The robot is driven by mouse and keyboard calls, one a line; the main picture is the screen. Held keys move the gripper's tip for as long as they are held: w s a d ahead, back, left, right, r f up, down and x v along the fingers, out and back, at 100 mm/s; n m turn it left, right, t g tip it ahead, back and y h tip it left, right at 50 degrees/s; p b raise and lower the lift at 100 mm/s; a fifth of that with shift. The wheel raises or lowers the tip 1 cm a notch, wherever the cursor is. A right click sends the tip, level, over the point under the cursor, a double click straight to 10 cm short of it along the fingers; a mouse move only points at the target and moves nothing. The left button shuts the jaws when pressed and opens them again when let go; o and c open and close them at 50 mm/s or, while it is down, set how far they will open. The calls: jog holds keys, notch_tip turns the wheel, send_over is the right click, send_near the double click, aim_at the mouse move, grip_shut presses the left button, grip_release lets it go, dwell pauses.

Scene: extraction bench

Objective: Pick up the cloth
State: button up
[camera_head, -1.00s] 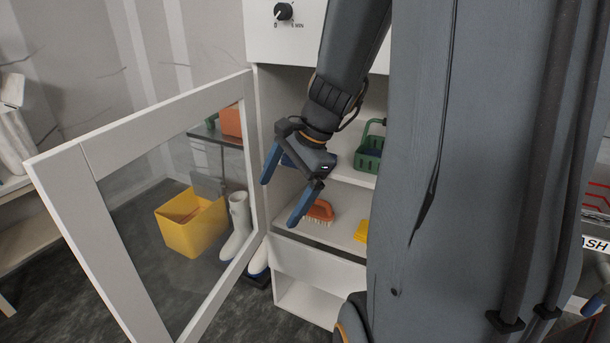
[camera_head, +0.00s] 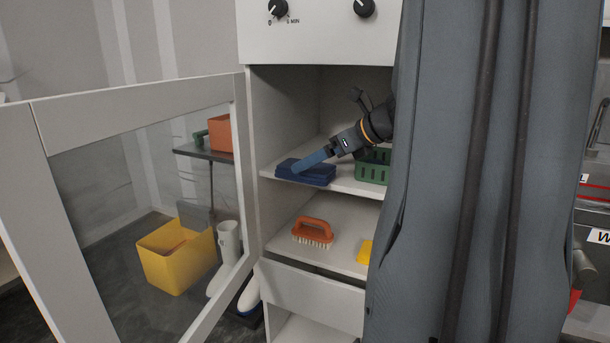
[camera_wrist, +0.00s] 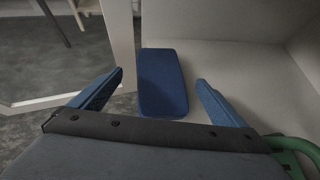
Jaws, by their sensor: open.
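The cloth (camera_head: 290,167) is a dark blue folded pad lying flat on the upper shelf of the cabinet, near its left end. In the wrist view the cloth (camera_wrist: 162,82) lies between and just ahead of the two blue fingers. My gripper (camera_head: 303,166) reaches in from the right over the shelf, and one finger covers part of the cloth in the head view. In the wrist view my gripper (camera_wrist: 160,80) is open and empty, with one finger on each side of the cloth. I cannot tell whether the fingers touch it.
A green basket (camera_head: 371,172) stands right of the cloth, close to my gripper. An orange brush (camera_head: 312,229) and a yellow item (camera_head: 365,251) are on the shelf below. The glazed door (camera_head: 245,160) stands open at left. A yellow bin (camera_head: 172,265) and white boots (camera_head: 228,245) are beyond it.

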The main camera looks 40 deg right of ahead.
jog(key=b+x, duration=0.1)
jog(key=x, duration=0.4)
jog(key=shift+a+f, duration=0.1)
jog(key=shift+f, duration=0.15)
jog(key=c, duration=1.2)
jog(key=shift+o, duration=0.2)
